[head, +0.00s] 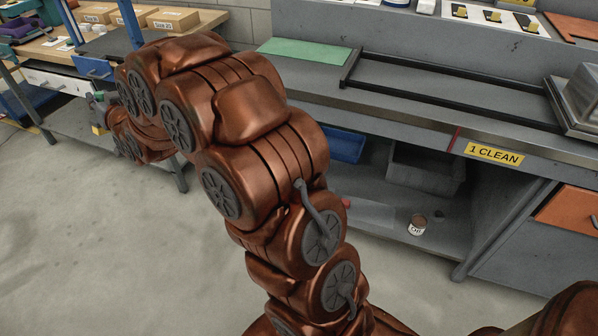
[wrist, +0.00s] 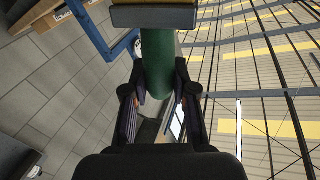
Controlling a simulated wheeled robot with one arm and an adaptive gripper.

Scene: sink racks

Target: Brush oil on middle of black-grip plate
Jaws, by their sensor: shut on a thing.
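In the wrist view my gripper (wrist: 158,82) is shut on the green handle (wrist: 158,55) of a tool that looks like a brush. The tool's wide head (wrist: 155,15), dark with a tan edge, is at the top of the view, partly cut off. Ceiling and wall fill the view behind it. I cannot identify a black-grip plate in either view.
A grey bench (head: 400,105) carries a green mat (head: 305,52), a black frame (head: 450,92) and a metal box (head: 582,98). A "1 CLEAN" label (head: 494,154) marks its front edge. A small can (head: 417,225) stands on the lower shelf. Open floor (head: 90,240) lies left.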

